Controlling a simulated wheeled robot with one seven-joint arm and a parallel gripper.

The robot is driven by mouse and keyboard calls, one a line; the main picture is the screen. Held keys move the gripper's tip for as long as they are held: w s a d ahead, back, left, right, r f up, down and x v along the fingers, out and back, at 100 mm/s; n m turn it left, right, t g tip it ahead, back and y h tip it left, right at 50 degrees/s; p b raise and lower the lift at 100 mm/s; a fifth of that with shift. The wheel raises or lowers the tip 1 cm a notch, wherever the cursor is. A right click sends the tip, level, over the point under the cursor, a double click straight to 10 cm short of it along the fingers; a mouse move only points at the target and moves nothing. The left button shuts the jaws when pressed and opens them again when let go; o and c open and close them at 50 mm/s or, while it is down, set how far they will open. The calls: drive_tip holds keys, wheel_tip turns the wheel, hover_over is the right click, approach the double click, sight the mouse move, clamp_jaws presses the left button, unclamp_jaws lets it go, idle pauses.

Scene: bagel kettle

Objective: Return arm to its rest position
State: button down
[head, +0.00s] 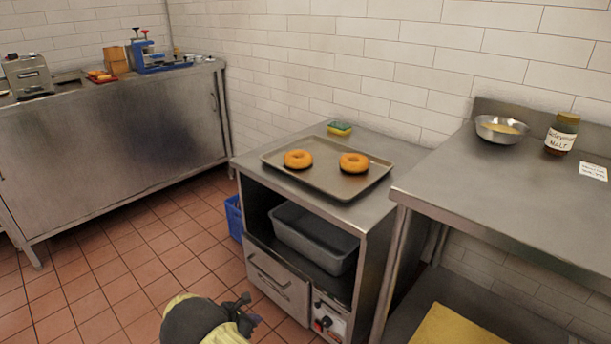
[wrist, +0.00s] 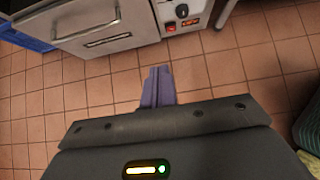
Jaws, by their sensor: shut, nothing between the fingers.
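My gripper (head: 247,312) is low in front of the steel cabinet, above the tiled floor, at the bottom of the head view. In the wrist view its fingers (wrist: 158,88) are together and empty, pointing toward the cabinet's drawer front. Part of my arm, dark with yellow, shows behind it at the bottom edge of the head view. The gripper is apart from the cabinet as far as the views show.
The steel cabinet (head: 365,240) carries a tray (head: 335,184) with two bagels (head: 298,159) and a sponge (head: 340,128). A grey bin (head: 315,238) sits on its shelf. A steel table (head: 500,190) stands right, a counter (head: 110,140) left. Floor tiles (head: 130,265) are clear.

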drive_tip(key=s+d+r+m+g+y, duration=0.2)
drive_tip(key=d+r+m, duration=0.55)
drive_tip(key=d, duration=0.25)
drive_tip(key=s+d+r+m+g+y, duration=0.1)
drive_tip(key=s+d+r+m+g, duration=0.2)
drive_tip(key=d+r+m, duration=0.5)
drive_tip(key=s+d+r+m+t+y, duration=0.1)
drive_tip(key=s+d+r+m+y, duration=0.1)
drive_tip(key=s+d+r+m, duration=0.5)
drive_tip(key=s+d+r+m+y, duration=0.1)
drive_tip(key=s+d+r+m, duration=0.2)
drive_tip(key=s+d+m, duration=0.45)
wheel_tip(320, 180, up, 37)
drive_tip(key=s+a+n+p, duration=0.1)
drive_tip(key=a+n+p, duration=0.1)
drive_tip(key=p, duration=3.5)
drive_tip(key=shift+s+r, duration=0.15)
drive_tip(key=shift+s, duration=0.2)
